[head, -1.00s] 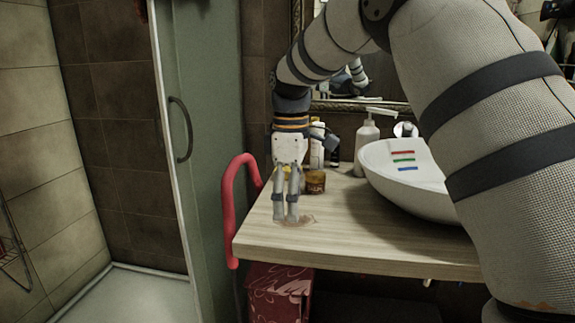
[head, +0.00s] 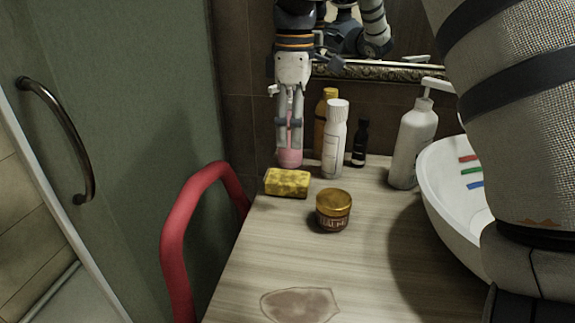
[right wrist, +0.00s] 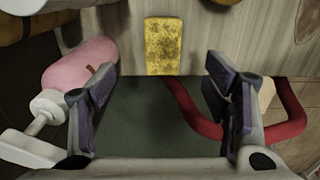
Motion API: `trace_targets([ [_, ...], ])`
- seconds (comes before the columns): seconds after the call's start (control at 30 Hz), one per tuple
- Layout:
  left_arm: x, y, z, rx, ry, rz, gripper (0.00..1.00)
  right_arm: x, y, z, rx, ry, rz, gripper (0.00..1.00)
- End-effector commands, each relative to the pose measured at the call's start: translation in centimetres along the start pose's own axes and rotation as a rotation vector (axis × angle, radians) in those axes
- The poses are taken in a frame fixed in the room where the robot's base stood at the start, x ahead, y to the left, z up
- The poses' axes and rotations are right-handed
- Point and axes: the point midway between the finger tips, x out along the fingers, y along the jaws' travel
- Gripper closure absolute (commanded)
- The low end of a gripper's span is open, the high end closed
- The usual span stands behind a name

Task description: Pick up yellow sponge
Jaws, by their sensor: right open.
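The yellow sponge (head: 288,182) lies on the wooden counter near its left edge in the head view. In the right wrist view the sponge (right wrist: 164,46) is at the top middle, ahead of and between the finger lines. My right gripper (head: 290,150) is above and behind the sponge in the head view, fingers pointing down, apart from it. In the right wrist view its fingers (right wrist: 158,85) are spread with nothing between them. My left gripper is not in view.
A pink bottle (head: 290,157) stands close to the right gripper. A white bottle (head: 335,140), a dark bottle (head: 360,142), a soap dispenser (head: 412,145) and a jar (head: 333,210) are nearby. A red rail (head: 178,230) runs beside the counter.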

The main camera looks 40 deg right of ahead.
Motion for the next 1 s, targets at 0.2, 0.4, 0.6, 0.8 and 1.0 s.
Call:
trace_targets([
  [0.2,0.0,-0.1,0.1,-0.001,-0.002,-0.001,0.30,3.6,-0.1,0.0,0.000,-0.003,-0.004,0.30],
  [0.4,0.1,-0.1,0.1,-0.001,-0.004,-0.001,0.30,6.8,0.0,0.0,0.000,-0.001,-0.001,0.30],
  [0.6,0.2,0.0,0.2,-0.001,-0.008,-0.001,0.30,10.5,0.0,-0.1,0.000,-0.003,-0.002,0.30],
  [0.8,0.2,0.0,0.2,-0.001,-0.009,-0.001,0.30,12.1,0.0,-0.1,-0.001,0.001,0.001,0.30],
  [1.0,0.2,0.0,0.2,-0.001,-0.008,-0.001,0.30,12.1,0.0,-0.2,-0.001,0.002,0.001,0.44],
])
